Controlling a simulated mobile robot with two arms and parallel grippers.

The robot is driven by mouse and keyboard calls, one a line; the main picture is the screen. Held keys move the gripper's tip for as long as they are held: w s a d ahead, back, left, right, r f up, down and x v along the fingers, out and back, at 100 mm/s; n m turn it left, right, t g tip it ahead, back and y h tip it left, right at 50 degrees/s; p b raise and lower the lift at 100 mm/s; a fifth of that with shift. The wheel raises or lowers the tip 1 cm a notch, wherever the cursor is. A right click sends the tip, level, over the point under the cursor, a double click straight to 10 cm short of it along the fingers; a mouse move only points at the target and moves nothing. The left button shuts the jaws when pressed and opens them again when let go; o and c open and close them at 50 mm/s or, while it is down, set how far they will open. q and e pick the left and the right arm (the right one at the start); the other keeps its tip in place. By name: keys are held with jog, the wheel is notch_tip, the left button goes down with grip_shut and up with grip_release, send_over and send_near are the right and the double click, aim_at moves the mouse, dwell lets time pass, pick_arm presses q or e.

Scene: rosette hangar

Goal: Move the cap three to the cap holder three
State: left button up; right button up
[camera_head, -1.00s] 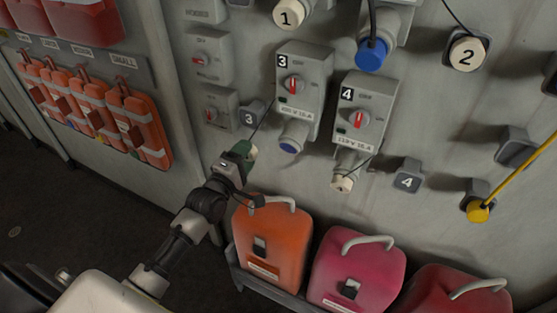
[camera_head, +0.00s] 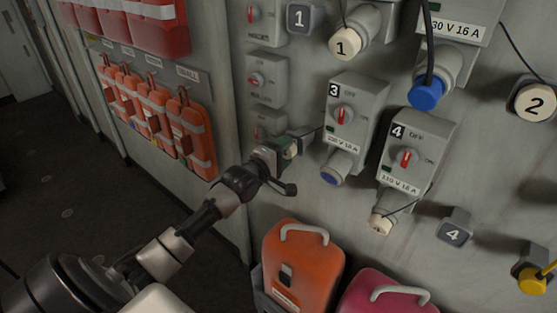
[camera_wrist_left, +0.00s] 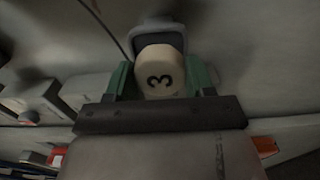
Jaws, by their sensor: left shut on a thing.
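My left gripper (camera_head: 284,152) is at the wall, left of switch box 3. It is shut on cap three (camera_wrist_left: 160,72), a cream cap marked with a black 3, between its green fingers. Cap three shows only as a small cream patch in the head view (camera_head: 291,149). Cap holder three (camera_wrist_left: 158,33), a dark grey square mount on the wall, shows directly behind the cap in the wrist view. The cap overlaps it, so I cannot tell whether they touch or are seated. My right gripper is not in view.
Switch box 3 (camera_head: 353,110) has an uncapped blue-faced socket (camera_head: 335,168) right of the gripper. Switch box 4 (camera_head: 416,148) and empty holder 4 (camera_head: 455,228) are farther right. An orange case (camera_head: 303,262) stands below. A thin cord runs from the cap area towards box 3.

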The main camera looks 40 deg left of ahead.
pick_arm(q)
jog(key=shift+w, duration=0.35)
jog(key=shift+r+p, duration=0.1)
jog(key=shift+p, duration=0.4)
dwell(1.0)
jog(key=shift+w+d+b, duration=0.1)
jog(key=shift+w+b, duration=0.2)
jog(key=shift+w, duration=0.3)
jog(key=o, duration=1.3)
jog(key=shift+c, duration=0.2)
jog(key=shift+s, duration=0.1)
jog(key=s+b, duration=0.2)
jog(key=s, duration=0.8)
jog(key=shift+s+a+b, duration=0.3)
jog(key=shift+a+b, duration=0.05)
jog(key=shift+a, duration=0.1)
